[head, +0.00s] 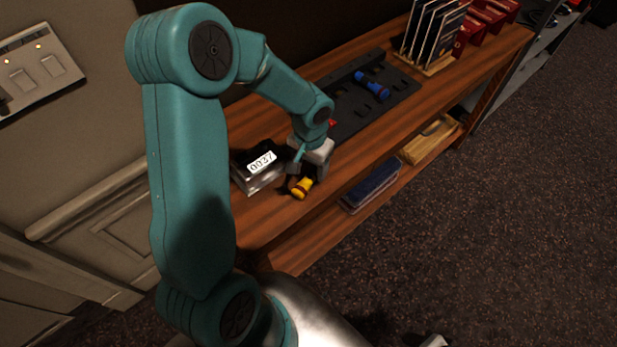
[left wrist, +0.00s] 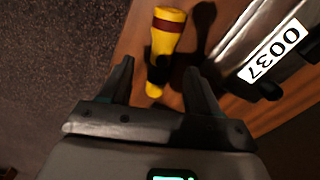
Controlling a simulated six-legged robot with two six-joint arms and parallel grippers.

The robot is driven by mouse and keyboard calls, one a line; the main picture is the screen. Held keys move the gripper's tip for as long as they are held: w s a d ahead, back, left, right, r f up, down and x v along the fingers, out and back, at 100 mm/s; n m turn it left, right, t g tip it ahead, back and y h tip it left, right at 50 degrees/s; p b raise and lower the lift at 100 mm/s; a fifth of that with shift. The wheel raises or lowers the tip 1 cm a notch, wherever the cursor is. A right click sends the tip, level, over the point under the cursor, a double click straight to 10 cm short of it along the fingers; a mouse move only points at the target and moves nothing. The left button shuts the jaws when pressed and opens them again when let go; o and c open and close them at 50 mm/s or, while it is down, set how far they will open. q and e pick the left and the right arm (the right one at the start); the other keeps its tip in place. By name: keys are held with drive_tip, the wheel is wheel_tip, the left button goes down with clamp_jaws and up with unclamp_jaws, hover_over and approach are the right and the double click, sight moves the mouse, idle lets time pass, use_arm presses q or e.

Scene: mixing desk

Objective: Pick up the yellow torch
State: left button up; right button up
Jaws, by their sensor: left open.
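The yellow torch (head: 301,187) lies on the wooden desk top near its front edge, partly hidden by my left gripper in the head view. In the left wrist view the yellow torch (left wrist: 164,45) shows a dark red band and a dark patch on its side. My left gripper (head: 301,177) is open over the torch. In the left wrist view the left gripper's fingers (left wrist: 160,82) stand apart, with the torch's near end between their tips and not gripped. My right gripper is not clearly seen.
A box labelled 0037 (head: 258,170) stands close beside the torch. A dark tray (head: 352,118) behind holds a blue torch (head: 372,86). A rack of upright cases (head: 433,35) stands farther back. A lower shelf holds a dark blue item (head: 371,186) and a wooden box (head: 430,139).

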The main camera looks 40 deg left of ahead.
sight(310, 174)
use_arm(q)
drive_tip(key=f, duration=0.4)
drive_tip(key=shift+w+a+f+p, duration=0.1)
drive_tip(key=shift+a+f+p, duration=0.15)
drive_tip(key=shift+p, duration=0.1)
drive_tip(key=shift+s+d+f, duration=0.2)
drive_tip(key=shift+f, duration=0.05)
drive_tip(key=shift+w, duration=0.1)
drive_tip(key=shift+w+f, duration=0.1)
drive_tip(key=shift+c, duration=0.3)
drive_tip(key=shift+a, duration=0.1)
drive_tip(key=c, duration=1)
drive_tip(key=shift+c, duration=0.4)
